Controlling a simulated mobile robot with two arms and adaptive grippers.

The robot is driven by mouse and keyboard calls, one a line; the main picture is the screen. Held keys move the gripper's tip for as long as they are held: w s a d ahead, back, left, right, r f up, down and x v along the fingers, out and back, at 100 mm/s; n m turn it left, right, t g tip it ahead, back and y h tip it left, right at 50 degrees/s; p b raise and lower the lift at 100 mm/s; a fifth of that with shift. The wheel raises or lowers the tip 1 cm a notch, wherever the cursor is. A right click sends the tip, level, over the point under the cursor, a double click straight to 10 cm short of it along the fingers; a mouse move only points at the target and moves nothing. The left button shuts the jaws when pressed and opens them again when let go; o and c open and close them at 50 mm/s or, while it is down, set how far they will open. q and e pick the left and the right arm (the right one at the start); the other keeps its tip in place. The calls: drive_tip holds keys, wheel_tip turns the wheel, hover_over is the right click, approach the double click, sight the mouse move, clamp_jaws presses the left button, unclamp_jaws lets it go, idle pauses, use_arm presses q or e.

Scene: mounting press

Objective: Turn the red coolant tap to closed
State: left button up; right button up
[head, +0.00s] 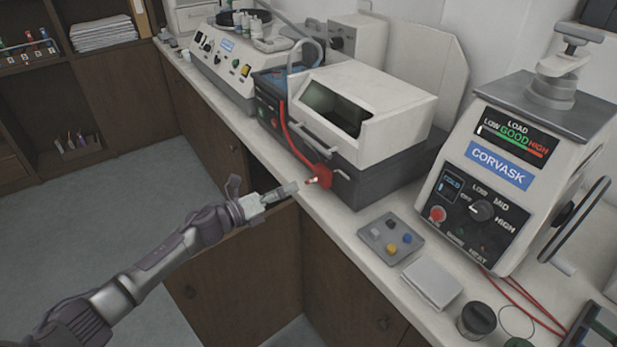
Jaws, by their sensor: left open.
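The red coolant tap (319,176) sits at the front lower corner of the white and dark grey machine, at the end of a red hose (291,135). A small pale and red piece sticks out from it to the left. My left gripper (291,188) is open, just left of the tap and near the bench's front edge. I cannot tell whether its fingertips touch the tap. The tap's exact handle angle is too small to read. My right gripper is not in view.
The Corvask press (498,166) stands at the right. A grey tray (390,239) with small coloured pieces, a white block (432,282) and a dark round jar (477,320) lie on the bench. Another machine (228,58) stands at the back. The floor at left is clear.

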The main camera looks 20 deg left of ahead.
sight(314, 180)
use_arm(q)
drive_tip(key=x, duration=0.6)
drive_tip(key=shift+w+d+p, duration=0.3)
drive_tip(key=shift+w, duration=0.1)
drive_tip(key=shift+c, duration=1)
drive_tip(key=c, duration=1)
drive_tip(key=shift+o, duration=0.2)
